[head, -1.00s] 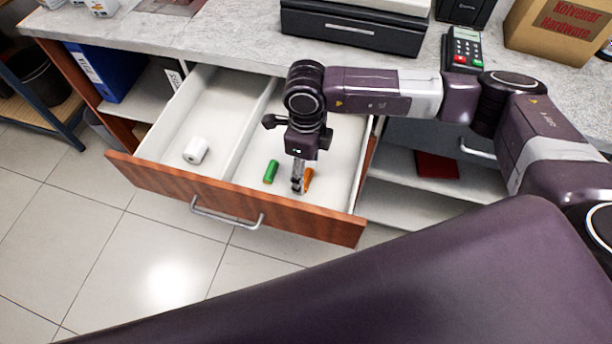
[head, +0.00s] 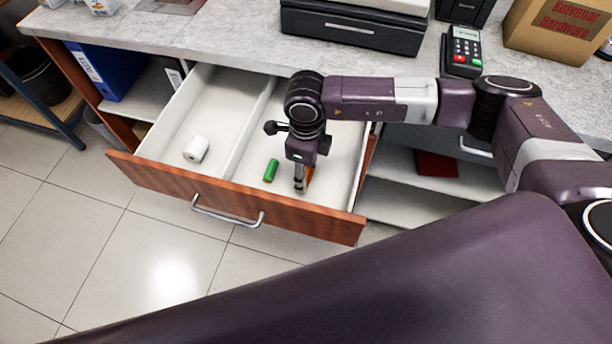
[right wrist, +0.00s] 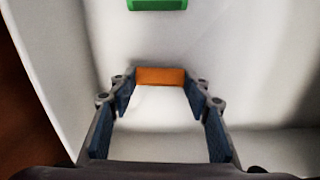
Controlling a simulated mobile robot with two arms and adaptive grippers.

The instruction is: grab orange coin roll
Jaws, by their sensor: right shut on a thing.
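The orange coin roll (head: 310,173) is in the right compartment of the open drawer (head: 150,176), mostly hidden behind my right gripper (head: 299,186) in the head view. In the right wrist view the orange roll (right wrist: 160,76) lies crosswise between the fingertips of my right gripper (right wrist: 160,86), which is shut on it. The fingers point down into the drawer. I cannot tell whether the roll still touches the drawer floor. My left gripper is not in view.
A green roll (head: 271,170) lies just left of my gripper in the same compartment; it also shows in the wrist view (right wrist: 157,4). A white roll (head: 196,149) lies beyond the divider. The counter (head: 225,38) holds a card terminal (head: 463,50).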

